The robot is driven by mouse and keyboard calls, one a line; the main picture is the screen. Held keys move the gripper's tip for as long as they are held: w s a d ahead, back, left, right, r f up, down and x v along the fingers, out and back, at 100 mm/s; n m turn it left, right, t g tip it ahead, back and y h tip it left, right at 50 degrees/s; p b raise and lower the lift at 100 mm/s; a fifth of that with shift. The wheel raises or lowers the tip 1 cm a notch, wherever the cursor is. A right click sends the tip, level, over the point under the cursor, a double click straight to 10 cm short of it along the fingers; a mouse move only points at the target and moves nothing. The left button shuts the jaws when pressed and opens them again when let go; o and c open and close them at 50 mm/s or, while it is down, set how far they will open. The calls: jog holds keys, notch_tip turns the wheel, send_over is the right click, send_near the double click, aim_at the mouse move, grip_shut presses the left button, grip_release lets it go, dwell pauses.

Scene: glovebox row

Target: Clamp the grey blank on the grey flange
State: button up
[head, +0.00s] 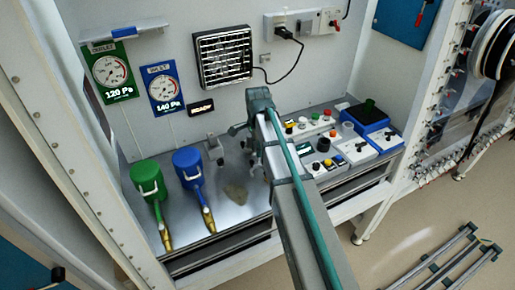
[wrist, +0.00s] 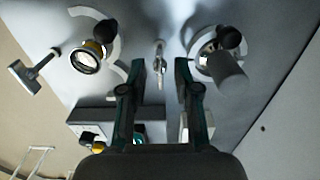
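My gripper (wrist: 161,73) is open in the wrist view, with its two dark fingers apart and nothing visibly held. A small metal fitting (wrist: 160,58) shows beyond the gap between the fingertips. To the right of the fingers is a round fitting with a grey cylinder (wrist: 231,77) and a black knob (wrist: 230,38). To the left is a pale ring-shaped fitting with a yellow-and-silver round end (wrist: 87,57) and another black knob. I cannot tell which parts are the grey blank and the grey flange.
Green (head: 148,176) and blue (head: 187,166) handled bodies with brass ends are on the bench at the left. Control boxes (head: 322,161) and a blue unit (head: 368,118) crowd the right. A grey T-shaped part (wrist: 33,71) shows at the wrist view's left. Bare steel shows front left.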

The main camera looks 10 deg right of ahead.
jog(key=shift+r, duration=0.1)
notch_tip(320, 180, up, 12)
dwell(0.6)
dwell(0.6)
